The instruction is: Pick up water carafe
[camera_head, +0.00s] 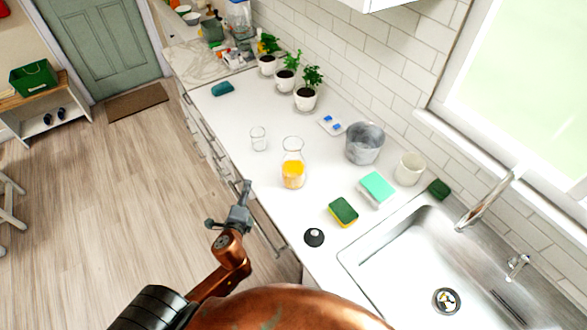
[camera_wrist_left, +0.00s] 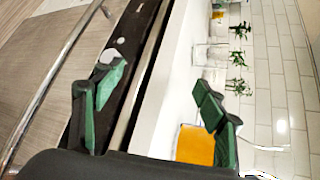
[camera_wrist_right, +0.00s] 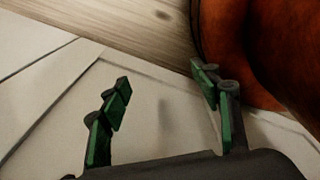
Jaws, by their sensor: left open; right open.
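The water carafe (camera_head: 293,173) is clear glass, with orange liquid in its lower part. It stands upright on the white counter, near the front edge, in the head view. In the left wrist view its orange part (camera_wrist_left: 195,146) shows at the lower right, partly hidden behind a finger. My left gripper (camera_head: 229,203) is open and empty, out in front of the counter edge, to the left of the carafe and apart from it. My right gripper (camera_wrist_right: 163,82) is open and empty in its wrist view, facing pale panels and wood floor. It is not in the head view.
A drinking glass (camera_head: 259,139) stands behind the carafe, to its left. A sponge (camera_head: 343,212), a dark round stopper (camera_head: 314,237) and a grey metal bucket (camera_head: 365,143) are nearby. The sink (camera_head: 420,255) lies right. Potted plants (camera_head: 307,90) line the wall. Drawer handles project below the counter edge.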

